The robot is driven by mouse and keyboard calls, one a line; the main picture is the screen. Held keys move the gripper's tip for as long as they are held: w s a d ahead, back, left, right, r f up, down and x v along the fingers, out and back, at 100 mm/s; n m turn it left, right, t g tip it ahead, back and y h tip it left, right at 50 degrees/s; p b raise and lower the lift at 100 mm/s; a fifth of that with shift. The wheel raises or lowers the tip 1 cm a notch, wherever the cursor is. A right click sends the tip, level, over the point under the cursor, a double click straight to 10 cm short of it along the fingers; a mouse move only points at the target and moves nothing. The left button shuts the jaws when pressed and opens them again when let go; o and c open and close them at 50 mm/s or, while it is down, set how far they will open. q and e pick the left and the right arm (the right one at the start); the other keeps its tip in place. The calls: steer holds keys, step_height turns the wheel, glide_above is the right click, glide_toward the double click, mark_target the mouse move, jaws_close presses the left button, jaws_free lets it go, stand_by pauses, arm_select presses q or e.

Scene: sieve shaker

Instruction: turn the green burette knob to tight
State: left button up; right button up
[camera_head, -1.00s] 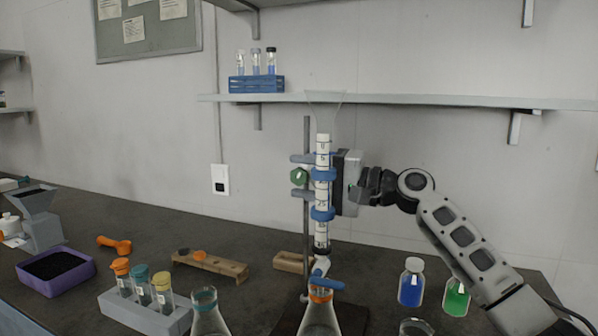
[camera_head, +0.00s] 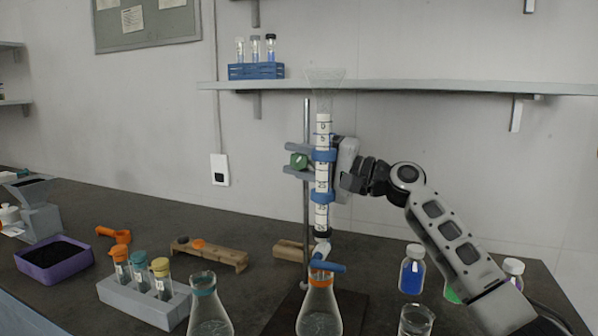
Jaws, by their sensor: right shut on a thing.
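The green burette knob (camera_head: 299,161) sits at the rod, just left of the white graduated burette (camera_head: 322,170). My right gripper (camera_head: 297,159) reaches in from the right, its palm behind the burette. One grey finger lies above the knob and one below, and they are shut on it. The burette stands upright with blue bands around it, beside a thin metal rod (camera_head: 306,115). I cannot read from the knob how tight it is. My left gripper is out of view.
A flask with an orange collar (camera_head: 319,305) stands under the burette's blue stopcock (camera_head: 328,266). Another flask (camera_head: 209,310), a tube rack (camera_head: 145,299) and a purple tray (camera_head: 55,262) are to the left. A blue bottle (camera_head: 412,272) and a beaker (camera_head: 416,321) are at right.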

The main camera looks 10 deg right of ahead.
steer(key=o, duration=0.9)
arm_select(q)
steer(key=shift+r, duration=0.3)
arm_select(e)
steer(key=shift+o, duration=0.2)
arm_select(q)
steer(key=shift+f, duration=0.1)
arm_select(e)
steer(key=shift+s+d+f, duration=0.2)
steer(key=shift+s+d, duration=0.1)
steer(key=shift+d, duration=0.15)
arm_select(q)
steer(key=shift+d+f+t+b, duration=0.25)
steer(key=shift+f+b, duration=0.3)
steer(key=shift+b, duration=1)
arm_select(e)
steer(key=v, duration=1.5)
